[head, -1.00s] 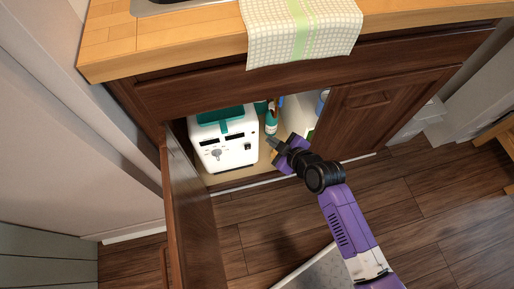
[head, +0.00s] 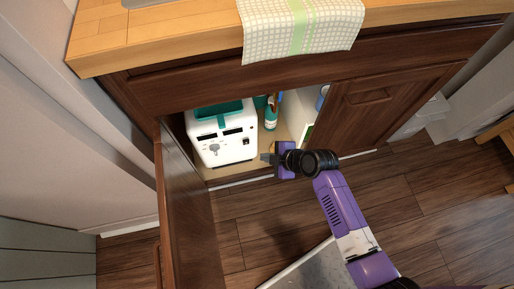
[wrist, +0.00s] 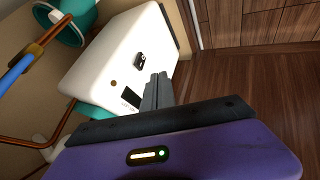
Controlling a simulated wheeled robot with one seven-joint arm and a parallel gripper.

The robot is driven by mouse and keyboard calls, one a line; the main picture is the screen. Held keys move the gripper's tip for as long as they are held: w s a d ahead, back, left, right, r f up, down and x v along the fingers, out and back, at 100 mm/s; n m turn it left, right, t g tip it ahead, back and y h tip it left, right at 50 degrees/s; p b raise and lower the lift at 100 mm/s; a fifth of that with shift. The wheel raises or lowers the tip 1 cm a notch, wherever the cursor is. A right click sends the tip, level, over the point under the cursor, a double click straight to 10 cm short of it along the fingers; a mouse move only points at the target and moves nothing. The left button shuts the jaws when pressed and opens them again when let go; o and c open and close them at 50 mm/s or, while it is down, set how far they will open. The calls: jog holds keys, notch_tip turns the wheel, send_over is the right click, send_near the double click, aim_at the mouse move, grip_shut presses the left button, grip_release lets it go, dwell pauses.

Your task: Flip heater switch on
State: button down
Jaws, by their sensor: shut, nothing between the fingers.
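The white heater box (head: 222,151) with a teal top stands inside the open cabinet. Its front has a round grey knob (head: 214,149), two dark slots and a small dark switch (head: 246,142) on the right. My gripper (head: 265,157) is shut and empty, just right of the heater's lower front corner. In the wrist view the heater (wrist: 105,60) fills the upper left, with a small black switch (wrist: 139,60) on its face. My shut fingers (wrist: 157,90) stand in front of the heater face, below and right of that switch. I cannot tell whether they touch the heater, nor the switch's position.
An open cabinet door (head: 187,220) hangs left of the heater; a closed door (head: 375,105) is on the right. A teal-and-white bottle (head: 271,115) stands behind my gripper. A copper pipe (wrist: 62,125) and blue hose (wrist: 18,70) run beside the heater.

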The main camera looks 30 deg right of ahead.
aim_at(245, 142)
jog(key=w+a+f+b, duration=0.1)
jog(key=w+f+b, duration=0.3)
jog(key=w, duration=0.5)
notch_tip(245, 142, down, 3)
jog(key=shift+w+r, duration=0.2)
jog(key=shift+w, duration=0.1)
jog(key=shift+w+d+r+g+p, duration=0.2)
jog(key=shift+w+r+g+p, duration=0.2)
jog(key=shift+w+g+p, duration=0.15)
jog(key=shift+s+f, duration=0.2)
jog(key=shift+f, duration=0.1)
jog(key=shift+r, duration=0.15)
jog(key=shift+r+p, duration=0.55)
jog(key=shift+r, duration=0.15)
